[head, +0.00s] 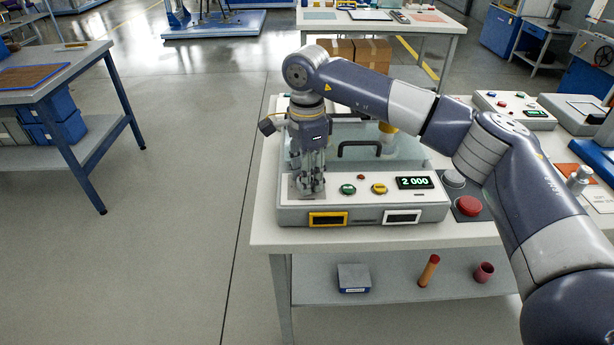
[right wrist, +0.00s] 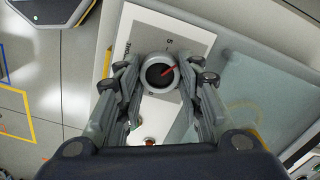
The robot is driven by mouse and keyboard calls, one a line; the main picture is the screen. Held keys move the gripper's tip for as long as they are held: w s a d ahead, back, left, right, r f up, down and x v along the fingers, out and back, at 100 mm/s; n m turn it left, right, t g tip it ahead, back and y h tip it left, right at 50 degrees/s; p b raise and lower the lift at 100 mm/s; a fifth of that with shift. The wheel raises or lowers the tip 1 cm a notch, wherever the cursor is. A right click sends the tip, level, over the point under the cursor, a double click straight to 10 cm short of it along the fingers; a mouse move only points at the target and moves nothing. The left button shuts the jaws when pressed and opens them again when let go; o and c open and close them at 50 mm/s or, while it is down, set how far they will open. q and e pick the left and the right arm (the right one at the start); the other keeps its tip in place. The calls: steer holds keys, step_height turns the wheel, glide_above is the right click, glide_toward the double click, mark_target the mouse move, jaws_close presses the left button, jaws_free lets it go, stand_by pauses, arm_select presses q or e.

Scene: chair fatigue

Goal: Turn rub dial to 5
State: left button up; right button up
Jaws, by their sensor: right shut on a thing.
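The rub dial (right wrist: 160,74) is a round dark knob with a grey ring and a red pointer line. In the right wrist view the pointer slants to the upper right, and a printed 5 (right wrist: 169,43) stands above the dial. My right gripper (right wrist: 160,77) has its fingers on both sides of the dial and is shut on it. In the head view this gripper (head: 311,188) points down at the left end of the tester's front panel (head: 340,203), and its fingers hide the dial. My left gripper is not in view.
The panel carries a green knob (head: 347,189), a yellow knob (head: 379,188) and a display (head: 415,183) reading 2 000. A black handle (head: 360,144) stands behind. A red button (head: 469,206) is to the right, beneath my right arm.

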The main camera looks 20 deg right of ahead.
steer(key=n, duration=0.3)
steer(key=shift+n, duration=0.3)
steer(key=shift+w+r+n+b, duration=0.1)
steer(key=shift+n+b, duration=0.25)
steer(key=shift+n, duration=1.15)
steer(key=o, duration=1.1)
steer(key=shift+c, duration=0.2)
